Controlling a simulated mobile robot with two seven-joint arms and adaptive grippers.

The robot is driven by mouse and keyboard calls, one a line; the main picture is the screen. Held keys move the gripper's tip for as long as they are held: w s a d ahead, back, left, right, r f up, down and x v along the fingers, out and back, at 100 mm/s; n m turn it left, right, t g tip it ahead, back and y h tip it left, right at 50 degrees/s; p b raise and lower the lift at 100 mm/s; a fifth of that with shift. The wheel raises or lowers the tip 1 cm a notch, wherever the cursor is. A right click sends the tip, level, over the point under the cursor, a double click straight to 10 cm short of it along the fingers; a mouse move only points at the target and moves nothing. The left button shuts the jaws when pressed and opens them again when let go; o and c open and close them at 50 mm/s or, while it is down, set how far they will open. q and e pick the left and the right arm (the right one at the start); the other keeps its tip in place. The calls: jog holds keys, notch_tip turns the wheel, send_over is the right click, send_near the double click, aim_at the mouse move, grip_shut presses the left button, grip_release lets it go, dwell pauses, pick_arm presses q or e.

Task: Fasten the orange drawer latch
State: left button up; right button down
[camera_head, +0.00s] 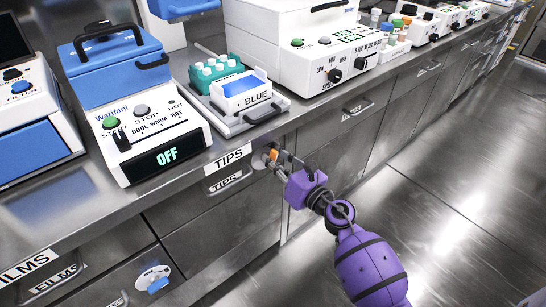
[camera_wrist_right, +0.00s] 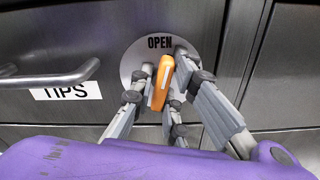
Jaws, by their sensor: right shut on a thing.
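The orange latch (camera_wrist_right: 160,84) sits on a round white plate (camera_wrist_right: 134,62) marked OPEN, right of the TIPS drawer label (camera_wrist_right: 66,91). In the wrist view it stands close to upright, its top leaning slightly right, below the word OPEN. In the head view the latch (camera_head: 273,154) is a small orange spot partly hidden by my gripper. My right gripper (camera_wrist_right: 165,63) is shut on the latch, with fingers on both sides of it. In the head view the right gripper (camera_head: 279,161) is at the cabinet front. My left gripper is not in view.
The TIPS drawer handle (camera_wrist_right: 50,78) juts out left of the latch. Another round plate with a blue latch (camera_head: 154,279) is on a drawer at lower left. The floor (camera_head: 440,210) at right is clear.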

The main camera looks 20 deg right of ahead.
jog(key=m+p, duration=0.1)
jog(key=m, duration=0.2)
jog(key=d+m+p, duration=0.1)
jog(key=m, duration=0.1)
jog(key=shift+w+m+p, duration=0.1)
jog(key=shift+m+p, duration=0.25)
jog(key=shift+m, duration=0.45)
jog(key=shift+f+m+p, duration=0.25)
jog(key=shift+m+p, duration=0.6)
jog(key=shift+m, duration=1.2)
jog(key=shift+f+m+p, duration=0.2)
jog(key=shift+m+p, duration=0.65)
jog(key=shift+m, duration=1.2)
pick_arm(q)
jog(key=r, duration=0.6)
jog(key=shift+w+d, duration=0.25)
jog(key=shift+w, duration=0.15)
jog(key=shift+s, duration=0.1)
pick_arm(e)
jog(key=shift+f+m, duration=0.15)
jog(key=shift+m, duration=0.15)
jog(key=c, duration=1.8)
grip_release()
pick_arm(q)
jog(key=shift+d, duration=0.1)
pick_arm(e)
jog(key=shift+a, duration=0.1)
